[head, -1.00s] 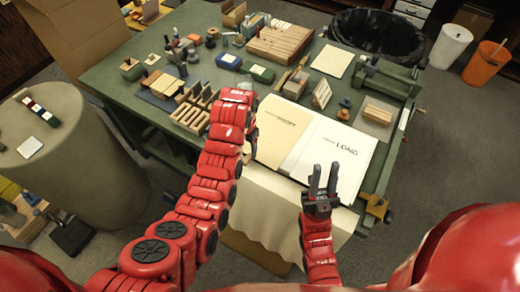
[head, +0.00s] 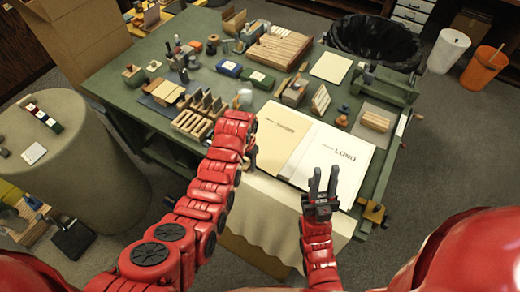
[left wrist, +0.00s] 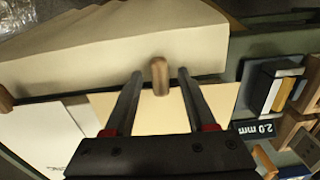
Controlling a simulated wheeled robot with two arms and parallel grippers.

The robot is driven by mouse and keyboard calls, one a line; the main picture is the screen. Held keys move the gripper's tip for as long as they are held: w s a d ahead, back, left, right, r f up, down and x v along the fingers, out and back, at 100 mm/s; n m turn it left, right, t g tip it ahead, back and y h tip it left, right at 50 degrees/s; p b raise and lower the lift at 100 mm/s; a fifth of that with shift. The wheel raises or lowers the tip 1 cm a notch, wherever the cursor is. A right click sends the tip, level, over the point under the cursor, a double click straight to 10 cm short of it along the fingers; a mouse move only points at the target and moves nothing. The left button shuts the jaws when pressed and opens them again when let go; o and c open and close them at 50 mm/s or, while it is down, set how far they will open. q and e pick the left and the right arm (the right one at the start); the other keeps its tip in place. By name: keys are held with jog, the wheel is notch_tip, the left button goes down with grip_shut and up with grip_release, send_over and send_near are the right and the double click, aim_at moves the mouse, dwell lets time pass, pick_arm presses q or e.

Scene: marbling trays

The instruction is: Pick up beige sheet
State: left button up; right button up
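The beige sheet (head: 273,142) lies flat on the green table, left of a white sheet (head: 335,160) marked LONG. In the left wrist view the beige sheet (left wrist: 160,122) lies beneath my left gripper (left wrist: 159,75), whose two fingers are apart with space between them. A short wooden peg (left wrist: 159,76) shows between the fingers at the sheet's edge; I cannot tell that it touches either finger. In the head view my left gripper is mostly hidden by its arm. My right gripper (head: 323,172) is open and empty in front of the white sheet.
A pale cloth (head: 285,205) hangs over the table's front edge. A slotted wooden rack (head: 200,116) stands left of the left arm. Wooden blocks, a blue box (head: 229,68) and a green box (head: 257,79) stand behind the sheets. A round grey stand (head: 85,165) is at left.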

pick_arm(q)
grip_shut()
jog(key=shift+r, duration=0.1)
dwell(0.3)
